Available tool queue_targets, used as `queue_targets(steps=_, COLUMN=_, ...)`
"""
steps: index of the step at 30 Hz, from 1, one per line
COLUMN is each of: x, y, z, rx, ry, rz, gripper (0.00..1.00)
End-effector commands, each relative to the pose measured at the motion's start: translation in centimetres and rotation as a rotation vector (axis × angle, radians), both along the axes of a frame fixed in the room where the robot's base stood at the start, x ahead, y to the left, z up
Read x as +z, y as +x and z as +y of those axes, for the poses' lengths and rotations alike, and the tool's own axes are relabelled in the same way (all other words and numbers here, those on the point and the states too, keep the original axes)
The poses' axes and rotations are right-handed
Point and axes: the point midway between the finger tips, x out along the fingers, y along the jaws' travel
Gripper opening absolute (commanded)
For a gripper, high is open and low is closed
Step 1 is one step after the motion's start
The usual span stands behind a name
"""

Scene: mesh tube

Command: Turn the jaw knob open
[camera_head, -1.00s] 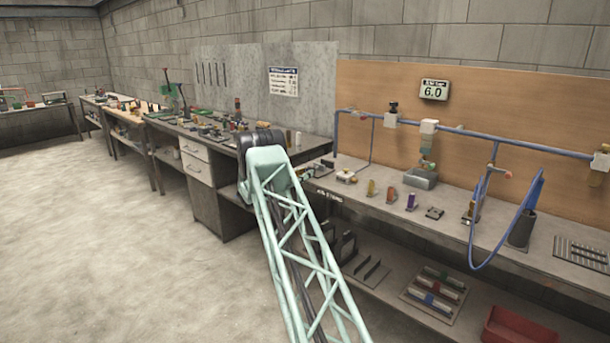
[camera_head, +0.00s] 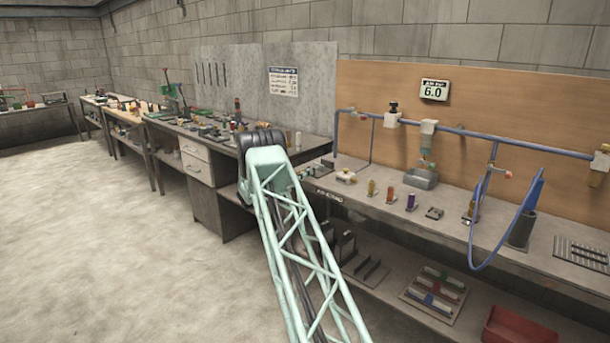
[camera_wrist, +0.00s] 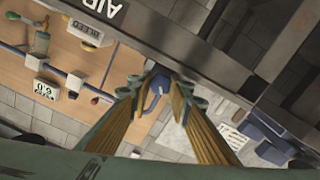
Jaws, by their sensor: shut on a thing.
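In the wrist view my gripper (camera_wrist: 160,90) has its two brass-coloured, ribbed fingers close on either side of a small blue piece (camera_wrist: 156,92) with a pale bar on it. The fingers are shut on this blue piece. It may be the jaw knob, but the view is too small to tell, and what it is mounted on is not clear. In the head view my gripper and the blue piece do not show, and only my pale green lattice arm is seen.
A blue pipe (camera_head: 460,131) runs along the wooden board with a 6.0 display (camera_head: 434,89). A red bin (camera_head: 515,327) is below. The floor at left is clear.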

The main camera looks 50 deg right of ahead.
Motion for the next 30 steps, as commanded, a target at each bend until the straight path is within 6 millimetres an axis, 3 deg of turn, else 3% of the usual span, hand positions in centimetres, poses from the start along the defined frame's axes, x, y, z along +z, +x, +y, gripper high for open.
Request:
queue_targets(steps=17, x=-0.05, y=-0.01, z=0.02, rx=0.0, ry=0.011, rz=0.105, gripper=0.08)
queue_targets(steps=18, x=-0.05, y=-0.01, z=0.02, rx=0.0, ry=0.011, rz=0.105, gripper=0.19)
queue_targets(steps=22, x=-0.04, y=0.0, z=0.02, rx=0.0, ry=0.011, rz=0.105, gripper=0.31)
queue_targets(steps=30, x=-0.04, y=0.01, z=0.01, rx=0.0, ry=0.011, rz=0.105, gripper=0.32)
